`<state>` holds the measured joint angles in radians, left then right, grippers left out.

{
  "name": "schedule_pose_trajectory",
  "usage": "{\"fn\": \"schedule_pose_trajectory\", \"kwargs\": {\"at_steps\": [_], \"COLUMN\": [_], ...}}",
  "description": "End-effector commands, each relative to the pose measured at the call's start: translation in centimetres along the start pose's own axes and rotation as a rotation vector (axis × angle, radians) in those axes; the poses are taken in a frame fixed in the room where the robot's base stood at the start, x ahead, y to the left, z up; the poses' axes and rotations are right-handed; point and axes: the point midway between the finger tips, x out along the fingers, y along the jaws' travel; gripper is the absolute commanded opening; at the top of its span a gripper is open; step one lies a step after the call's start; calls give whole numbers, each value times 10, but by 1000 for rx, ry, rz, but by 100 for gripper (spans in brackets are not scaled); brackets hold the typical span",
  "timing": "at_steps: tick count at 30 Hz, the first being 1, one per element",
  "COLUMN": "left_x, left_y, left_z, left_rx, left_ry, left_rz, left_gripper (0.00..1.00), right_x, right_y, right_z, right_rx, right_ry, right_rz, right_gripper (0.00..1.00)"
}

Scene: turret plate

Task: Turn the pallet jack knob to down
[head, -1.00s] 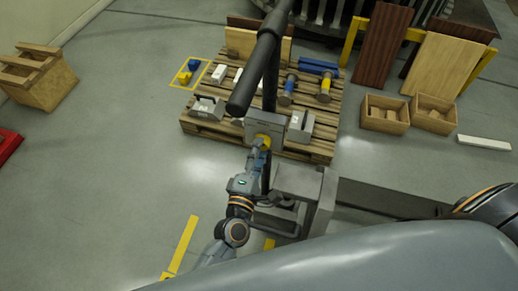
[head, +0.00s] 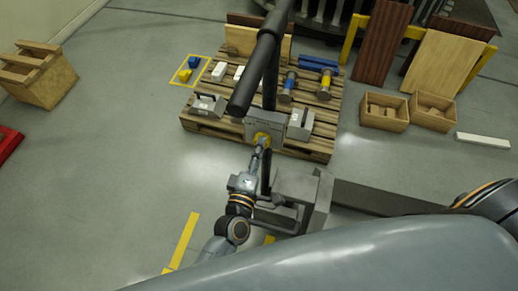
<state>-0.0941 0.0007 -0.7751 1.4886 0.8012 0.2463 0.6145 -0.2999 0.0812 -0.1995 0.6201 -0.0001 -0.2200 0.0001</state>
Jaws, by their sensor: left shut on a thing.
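The pallet jack shows in the middle of the head view, with a dark handle bar (head: 258,62) slanting across the top. A grey plate (head: 276,131) sits on its upright post, facing my arm. My right gripper is not in view; only part of my right arm shows at the right edge.
A wooden pallet (head: 318,149) behind the jack carries grey blocks, blue and yellow cylinders and a blue bar. Two wooden boxes (head: 384,112) stand to its right. A wooden crate (head: 42,75) stands at the left. Grey floor is clear on the left.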

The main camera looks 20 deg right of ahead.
Motion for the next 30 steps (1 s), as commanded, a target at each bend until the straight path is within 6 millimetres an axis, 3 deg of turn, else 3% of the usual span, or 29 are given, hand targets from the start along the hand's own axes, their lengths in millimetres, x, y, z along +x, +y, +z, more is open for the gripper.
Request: {"fn": "schedule_pose_trajectory", "kwargs": {"at_steps": [2,3,6,19,30], "left_x": [-1,-1,-1,-9,-83], "left_y": [-2,-2,-2,-1,-2], "left_z": [1,1,1,0,0], "left_rx": [3,3,3,0,1], "left_ry": [-2,-2,-2,-1,-3], "left_rz": [-4,-4,-4,-2,-5], "left_gripper": [11,44,65,65,65], "right_x": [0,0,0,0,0], "right_y": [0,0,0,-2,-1], "right_z": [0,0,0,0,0], "right_rx": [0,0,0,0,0], "right_ry": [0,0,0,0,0], "right_rz": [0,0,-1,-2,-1], "right_gripper": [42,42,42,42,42]}}
